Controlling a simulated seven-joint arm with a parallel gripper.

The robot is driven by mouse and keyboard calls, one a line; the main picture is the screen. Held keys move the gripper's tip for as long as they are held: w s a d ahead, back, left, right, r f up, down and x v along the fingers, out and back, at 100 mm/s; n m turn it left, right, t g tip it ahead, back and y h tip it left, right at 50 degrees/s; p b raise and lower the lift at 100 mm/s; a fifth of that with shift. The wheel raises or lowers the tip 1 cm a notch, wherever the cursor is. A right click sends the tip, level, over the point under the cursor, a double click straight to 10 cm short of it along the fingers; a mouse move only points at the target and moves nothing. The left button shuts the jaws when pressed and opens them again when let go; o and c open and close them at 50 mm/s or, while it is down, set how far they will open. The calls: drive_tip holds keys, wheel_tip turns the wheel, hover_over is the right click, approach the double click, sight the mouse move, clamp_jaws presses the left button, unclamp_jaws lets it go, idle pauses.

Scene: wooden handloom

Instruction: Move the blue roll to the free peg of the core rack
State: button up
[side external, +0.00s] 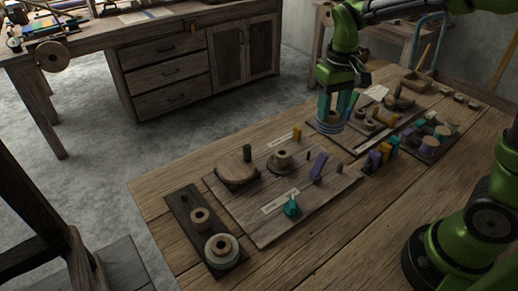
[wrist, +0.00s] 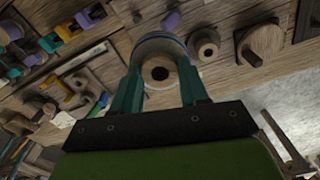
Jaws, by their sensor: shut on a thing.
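My gripper (side external: 336,100) is shut on the blue roll (side external: 328,124), holding it above the right part of the table. In the wrist view the blue roll (wrist: 160,42) sits between the two teal fingers (wrist: 158,82), its round core hole facing the camera. The core rack (side external: 205,240) is a dark narrow board at the table's left end. Its far peg (side external: 184,199) looks bare. A small wooden core (side external: 200,219) sits in its middle, and a larger pale roll (side external: 222,249) sits at its near end. The gripper is far from the rack.
A wide board (side external: 265,227) between rack and gripper carries a round wooden block (side external: 237,169), a spool (side external: 282,161), a purple piece (side external: 319,166) and a teal piece (side external: 292,206). Coloured clips (side external: 382,153) and more trays stand at right. The near table is clear.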

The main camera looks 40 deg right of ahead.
drive_tip(key=w+a+m, duration=0.3)
drive_tip(key=w+a, duration=0.3)
drive_tip(key=w, duration=0.1)
drive_tip(key=m, duration=1.9)
approach(183, 194)
drive_tip(key=shift+f, duration=2.6)
drive_tip(key=shift+f, duration=0.1)
drive_tip(key=shift+f, duration=0.35)
drive_tip(key=shift+f, duration=0.25)
